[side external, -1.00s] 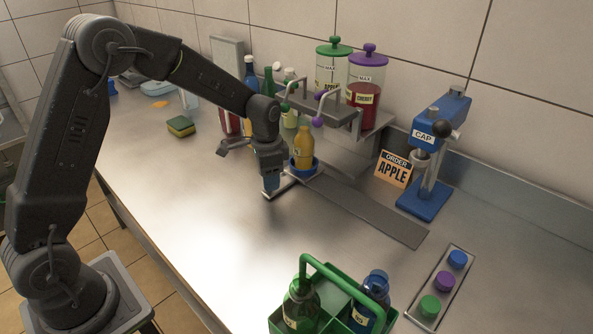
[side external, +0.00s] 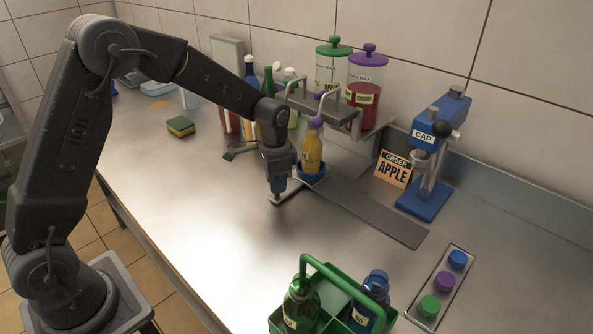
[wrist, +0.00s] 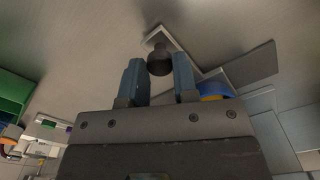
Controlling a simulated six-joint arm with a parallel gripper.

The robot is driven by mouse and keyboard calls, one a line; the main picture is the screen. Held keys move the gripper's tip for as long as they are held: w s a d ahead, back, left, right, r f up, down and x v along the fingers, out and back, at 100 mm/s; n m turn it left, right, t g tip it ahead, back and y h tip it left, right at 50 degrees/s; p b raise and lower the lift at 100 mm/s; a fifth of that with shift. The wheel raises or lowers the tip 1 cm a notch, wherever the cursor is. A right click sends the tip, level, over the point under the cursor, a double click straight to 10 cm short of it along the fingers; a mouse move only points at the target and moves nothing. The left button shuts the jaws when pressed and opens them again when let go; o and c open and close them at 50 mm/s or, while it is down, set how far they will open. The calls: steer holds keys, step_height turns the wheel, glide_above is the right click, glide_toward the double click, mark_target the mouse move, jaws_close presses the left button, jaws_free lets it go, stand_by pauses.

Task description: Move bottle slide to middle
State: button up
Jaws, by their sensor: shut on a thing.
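The bottle slide is a blue holder (side external: 312,176) on a long grey rail (side external: 372,214), with an amber bottle (side external: 311,152) standing upright in it. The bottle is below the purple-tipped nozzle (side external: 317,122). A pale bar reaches out from the holder, with a dark knob (wrist: 159,63) at its end in the wrist view. My gripper (side external: 278,187) points down beside the holder; in the wrist view its blue fingers (wrist: 159,76) are on either side of the knob, shut on it. The blue holder (wrist: 213,89) partly shows behind the right finger.
The pump rack (side external: 342,116) holds a green-lidded and a purple-lidded jar. The blue cap press (side external: 428,165) and an order card reading APPLE (side external: 393,170) stand right of the rail. A green crate (side external: 348,290) with bottles is in front. The rail's right part is clear.

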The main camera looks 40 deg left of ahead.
steer(key=shift+d, duration=8.25)
steer(key=o, duration=0.9)
steer(key=shift+c, duration=0.2)
step_height(320, 180, up, 14)
steer(key=shift+f, duration=0.1)
